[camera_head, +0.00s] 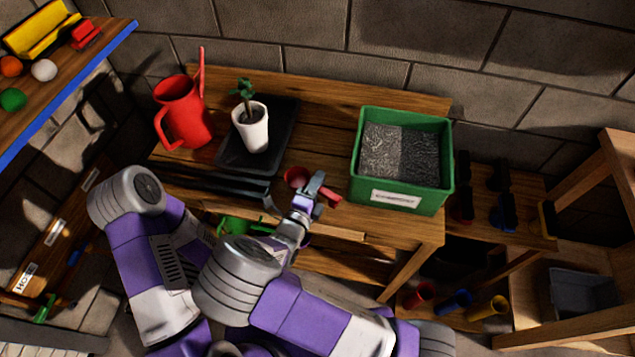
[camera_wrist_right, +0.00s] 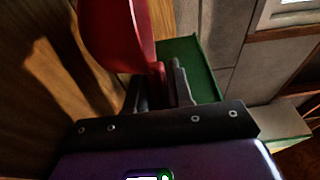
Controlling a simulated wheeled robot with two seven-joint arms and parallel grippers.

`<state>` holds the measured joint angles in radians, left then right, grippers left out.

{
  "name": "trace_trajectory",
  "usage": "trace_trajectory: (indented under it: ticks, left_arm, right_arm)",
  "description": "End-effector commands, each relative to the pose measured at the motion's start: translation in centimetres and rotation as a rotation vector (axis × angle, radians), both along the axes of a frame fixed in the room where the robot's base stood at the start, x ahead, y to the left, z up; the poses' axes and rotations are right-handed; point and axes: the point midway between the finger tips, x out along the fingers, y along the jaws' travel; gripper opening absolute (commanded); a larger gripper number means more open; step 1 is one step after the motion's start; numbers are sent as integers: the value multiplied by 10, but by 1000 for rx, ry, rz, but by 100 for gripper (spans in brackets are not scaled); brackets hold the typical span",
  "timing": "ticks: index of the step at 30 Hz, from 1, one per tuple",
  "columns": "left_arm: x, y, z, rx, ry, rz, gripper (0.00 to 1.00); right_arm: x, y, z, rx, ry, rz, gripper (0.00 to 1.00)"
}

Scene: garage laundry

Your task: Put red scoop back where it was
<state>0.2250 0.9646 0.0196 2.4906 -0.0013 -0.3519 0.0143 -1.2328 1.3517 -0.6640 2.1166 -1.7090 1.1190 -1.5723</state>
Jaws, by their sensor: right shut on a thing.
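The red scoop (camera_head: 296,177) is in the head view over the front of the wooden workbench, between the black tray and the green bin. My right gripper (camera_head: 313,191) is shut on its handle. In the right wrist view the scoop's red bowl (camera_wrist_right: 118,35) fills the top middle, and its handle passes between the fingers of my right gripper (camera_wrist_right: 158,90). The green bin (camera_head: 431,200), filled with grey granules and bearing a white label, stands right of the scoop; its green side (camera_wrist_right: 190,55) shows behind the scoop in the wrist view. My left gripper cannot be made out.
A potted plant (camera_head: 252,130) stands on the black tray (camera_head: 285,125), with a red watering can (camera_head: 182,115) to its left. A blue-edged shelf (camera_head: 70,90) juts in at upper left. Bare bench top (camera_head: 325,120) lies between tray and bin.

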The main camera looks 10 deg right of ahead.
Motion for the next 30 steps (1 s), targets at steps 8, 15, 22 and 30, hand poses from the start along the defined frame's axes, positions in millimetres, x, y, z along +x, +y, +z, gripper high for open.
trace_trajectory:
  ticks: [8,15,22,30]
  left_arm:
    - [0,0,-4,0,0,0,43]
    - [0,0,-4,0,0,0,43]
    - [0,0,-6,0,0,0,43]
    - [0,0,-8,0,0,0,43]
  right_arm:
    - [0,0,-3,0,-1,0,0]
    - [0,0,-3,1,-1,0,0]
    - [0,0,-8,1,-1,-1,0]
    - [0,0,-15,3,5,0,0]
